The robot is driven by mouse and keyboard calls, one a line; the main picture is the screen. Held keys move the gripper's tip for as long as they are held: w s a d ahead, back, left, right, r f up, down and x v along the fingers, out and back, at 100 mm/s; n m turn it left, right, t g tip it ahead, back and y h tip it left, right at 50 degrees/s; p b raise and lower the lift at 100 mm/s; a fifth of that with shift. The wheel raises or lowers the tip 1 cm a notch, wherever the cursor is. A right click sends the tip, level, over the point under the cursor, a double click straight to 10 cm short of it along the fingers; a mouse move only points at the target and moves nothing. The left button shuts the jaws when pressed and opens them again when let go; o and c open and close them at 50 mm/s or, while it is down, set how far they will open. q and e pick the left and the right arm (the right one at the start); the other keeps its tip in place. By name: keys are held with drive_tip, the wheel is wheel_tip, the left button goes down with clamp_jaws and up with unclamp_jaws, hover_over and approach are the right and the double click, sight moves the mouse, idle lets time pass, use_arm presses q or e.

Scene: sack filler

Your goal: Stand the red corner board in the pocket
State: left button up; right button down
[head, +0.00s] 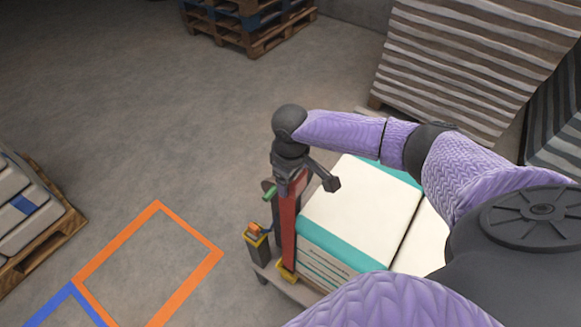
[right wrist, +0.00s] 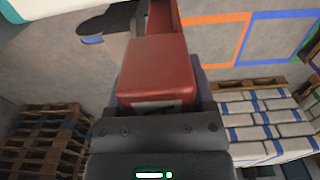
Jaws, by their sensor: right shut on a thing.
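The red corner board (head: 288,228) stands close to upright beside the near left corner of the sack stack. My right gripper (head: 290,176) is shut on its upper end. In the right wrist view the red board (right wrist: 158,75) fills the space between the jaws of the gripper (right wrist: 158,108). The board's lower end meets a small yellow pocket (head: 287,273) at the pallet corner. I cannot tell whether that end is seated inside it. My left gripper is not in view.
White and teal sacks (head: 355,205) stand right of the board. A short dark post with a yellow top (head: 257,246) and a green piece (head: 269,190) are close on its left. Orange floor markings (head: 158,206) and open floor lie further left; a loaded pallet (head: 45,236) stands at the edge.

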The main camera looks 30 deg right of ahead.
drive_tip(key=shift+f, duration=0.45)
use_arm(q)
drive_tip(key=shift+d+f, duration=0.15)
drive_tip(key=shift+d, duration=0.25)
